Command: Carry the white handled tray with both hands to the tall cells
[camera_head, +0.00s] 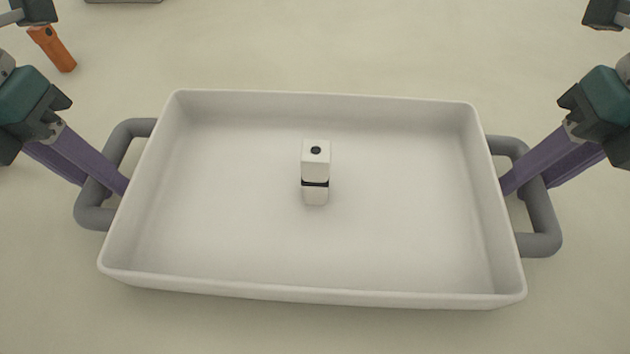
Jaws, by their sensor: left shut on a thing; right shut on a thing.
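The white tray (310,297) with grey handles fills the middle of the head view. Its left handle (93,217) and right handle (541,243) stick out at the sides. My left gripper (100,178) is shut on the left handle, its purple fingers around the bar. My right gripper (532,172) is shut on the right handle in the same way. A small white block-shaped item (316,172) with a dark band and a dark dot on top stands upright inside the tray near its middle. No group of tall cells can be made out.
The edge of a grey object (123,1) is cut off at the top. The pale surface beyond the tray is mostly clear. I cannot tell whether the tray touches the surface.

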